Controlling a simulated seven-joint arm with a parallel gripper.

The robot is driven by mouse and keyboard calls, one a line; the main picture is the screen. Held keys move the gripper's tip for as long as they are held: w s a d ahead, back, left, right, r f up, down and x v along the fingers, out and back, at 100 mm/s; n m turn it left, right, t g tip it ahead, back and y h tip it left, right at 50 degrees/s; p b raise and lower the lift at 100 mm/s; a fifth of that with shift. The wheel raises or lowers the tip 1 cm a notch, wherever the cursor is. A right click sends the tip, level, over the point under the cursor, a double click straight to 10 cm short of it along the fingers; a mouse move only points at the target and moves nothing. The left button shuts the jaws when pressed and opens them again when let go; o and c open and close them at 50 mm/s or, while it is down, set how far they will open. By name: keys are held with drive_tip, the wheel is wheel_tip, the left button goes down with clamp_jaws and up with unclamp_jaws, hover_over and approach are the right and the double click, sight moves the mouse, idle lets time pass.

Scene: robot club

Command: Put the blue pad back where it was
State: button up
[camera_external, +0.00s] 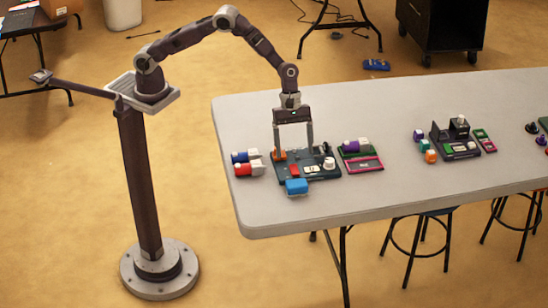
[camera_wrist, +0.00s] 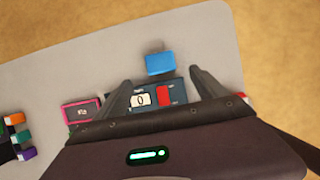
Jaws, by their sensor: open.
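The blue pad (camera_external: 296,186) is a small blue block at the near edge of a dark board (camera_external: 330,174). In the wrist view the blue pad (camera_wrist: 159,63) shows just beyond the board's edge; I cannot tell whether it touches the board. My gripper (camera_external: 294,151) points down over the board with its fingers wide apart and nothing between them. In the wrist view my gripper (camera_wrist: 162,78) frames part of the board, with the blue pad ahead of the fingertips. A red block (camera_external: 294,170) sits on the board, behind the pad.
An orange piece (camera_external: 279,155) and a white knob (camera_external: 328,163) are on the board. Red-and-white (camera_external: 249,169) and blue-and-white (camera_external: 246,156) pieces lie left of it. A pink-framed panel (camera_external: 364,165) is at right. The table (camera_external: 275,215) is clear in front.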

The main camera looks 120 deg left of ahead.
drive_tip(key=s+d+r+m, duration=0.4)
drive_tip(key=s+r+m, duration=0.25)
drive_tip(key=r, duration=0.35)
drive_tip(key=s+d+r+m, duration=0.5)
drive_tip(key=s+r, duration=0.2)
drive_tip(key=r, duration=0.3)
drive_tip(key=s+d+r+m+t+y, duration=0.1)
drive_tip(key=s+m, duration=0.6)
drive_tip(key=s, duration=0.5)
drive_tip(key=s+d+r+m+t+y, duration=0.1)
drive_tip(key=s+m+y, duration=0.1)
drive_tip(key=s+m, duration=0.6)
drive_tip(key=s, duration=0.5)
drive_tip(key=shift+s+r, duration=0.25)
drive_tip(key=shift+r, duration=0.1)
